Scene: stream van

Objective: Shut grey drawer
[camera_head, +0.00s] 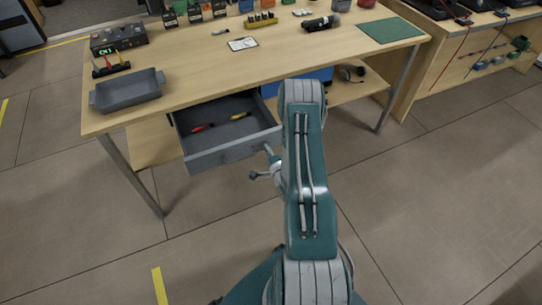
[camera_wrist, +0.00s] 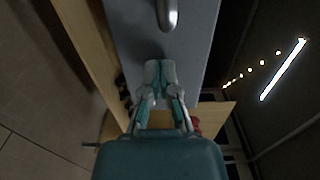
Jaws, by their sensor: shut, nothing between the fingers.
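The grey drawer (camera_head: 232,151) is pulled out from under the wooden table, with its inside showing. A red-tipped tool (camera_head: 203,127) and a yellow-handled tool (camera_head: 240,116) lie in it. In the wrist view, the grey drawer front (camera_wrist: 200,45) fills the upper middle, with a rounded metal handle (camera_wrist: 167,14) at the top edge. My gripper (camera_wrist: 160,68) is shut and empty, its fingertips pointing at the drawer front just below the handle in the picture. I cannot tell whether they touch it. In the head view, my arm hides most of the gripper.
The wooden table (camera_head: 200,78) carries a grey tray (camera_head: 128,92), a black device (camera_head: 118,38), a green mat (camera_head: 390,30) and small items. A table leg (camera_head: 130,175) stands left of the drawer. A blue box (camera_head: 305,75) is under the table. Floor in front is clear.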

